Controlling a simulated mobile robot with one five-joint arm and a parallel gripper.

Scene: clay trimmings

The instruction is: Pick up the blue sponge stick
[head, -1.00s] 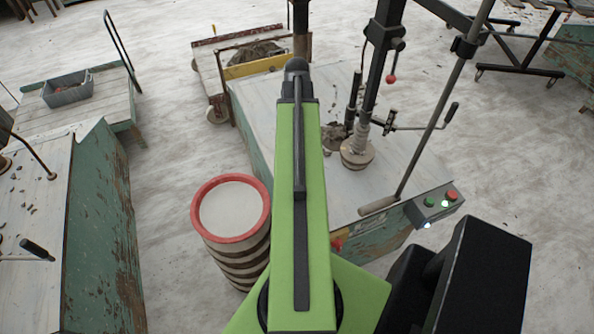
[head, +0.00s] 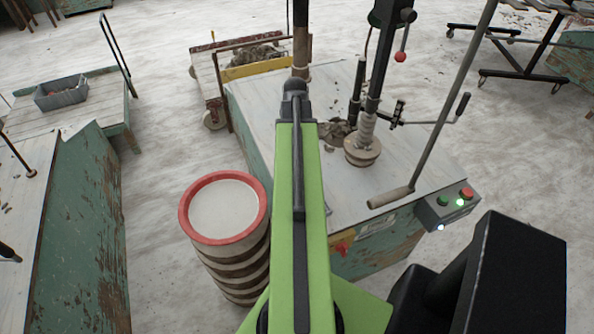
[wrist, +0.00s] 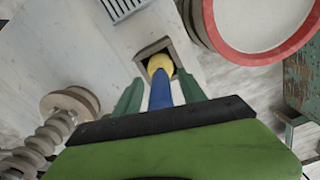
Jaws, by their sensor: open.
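The blue sponge stick (wrist: 164,91) shows in the wrist view with a yellow end (wrist: 160,66). Its yellow end is at a dark square-framed opening (wrist: 146,50) in a pale surface. My gripper (wrist: 158,94) is open, with one green finger on each side of the blue part. I cannot tell whether the fingers touch it. The stick's lower part is hidden by my gripper's dark front edge. In the head view, my green arm hides the gripper and the stick.
A red-rimmed striped drum (head: 224,183) stands left of my arm, close to the worktable (head: 400,165). A clay column (head: 363,140) on a press and a long lever (head: 435,130) rise from the table. A control box (head: 447,207) is at its right corner.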

